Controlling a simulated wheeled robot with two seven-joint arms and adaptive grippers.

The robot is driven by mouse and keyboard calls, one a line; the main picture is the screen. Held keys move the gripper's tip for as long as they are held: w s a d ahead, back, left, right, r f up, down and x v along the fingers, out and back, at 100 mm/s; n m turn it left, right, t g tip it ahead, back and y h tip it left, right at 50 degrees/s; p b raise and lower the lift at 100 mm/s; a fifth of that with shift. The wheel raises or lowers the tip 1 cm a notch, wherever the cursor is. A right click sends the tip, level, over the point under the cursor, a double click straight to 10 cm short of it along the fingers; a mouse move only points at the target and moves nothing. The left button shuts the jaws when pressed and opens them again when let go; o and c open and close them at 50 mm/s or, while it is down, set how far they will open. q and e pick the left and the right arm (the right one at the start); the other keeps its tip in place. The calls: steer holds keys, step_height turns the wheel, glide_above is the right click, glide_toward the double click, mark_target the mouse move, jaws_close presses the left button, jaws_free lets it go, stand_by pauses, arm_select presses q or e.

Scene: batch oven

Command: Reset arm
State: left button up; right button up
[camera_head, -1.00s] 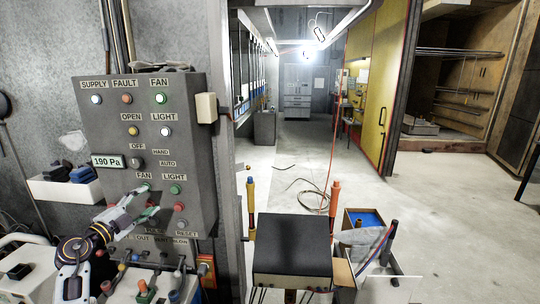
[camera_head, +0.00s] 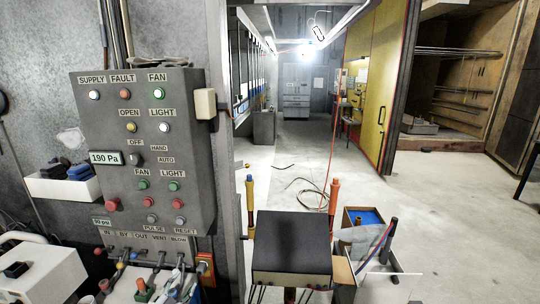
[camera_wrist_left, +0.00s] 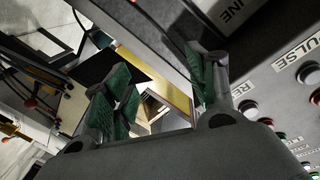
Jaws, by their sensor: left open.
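My left gripper (camera_head: 180,284) shows only in part at the bottom of the head view, low in front of the grey control panel (camera_head: 190,130). In the left wrist view its green-padded fingers (camera_wrist_left: 160,90) stand apart with nothing between them. The panel's PULSE and RESET labels and buttons (camera_wrist_left: 248,107) lie to the right of the fingers there. My right gripper is not in view.
A black-topped box (camera_head: 292,243) stands right of the panel, beside an open box with a blue inside (camera_head: 364,218). A white bin (camera_head: 62,188) hangs at the left wall. A cable (camera_head: 305,192) lies on the otherwise mostly clear floor.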

arm_select(q)
steer(key=s+d+f+n+g+y, duration=0.1)
steer(key=s+f+n+g, duration=0.1)
steer(key=s+f, duration=0.7)
steer(key=s+d+f+n+g+y, duration=0.1)
steer(key=s+f+g, duration=0.35)
steer(key=f, duration=0.85)
steer(key=s+d+f+n+y, duration=0.1)
steer(key=s+f+n, duration=0.1)
steer(key=s+f, duration=0.7)
steer(key=s+d+f+g, duration=0.1)
steer(key=s+f+g, duration=0.2)
steer(key=s, duration=0.9)
steer(key=s+d+f+n+g+b, duration=0.1)
steer(key=s+f+g, duration=0.2)
steer(key=s+f, duration=0.6)
steer(key=s+d+f+g, duration=0.2)
steer(key=s+f, duration=0.4)
steer(key=s, duration=0.9)
steer(key=shift+s+n+g+b, duration=0.3)
steer(key=shift+g+b, duration=0.1)
steer(key=shift+g, duration=0.15)
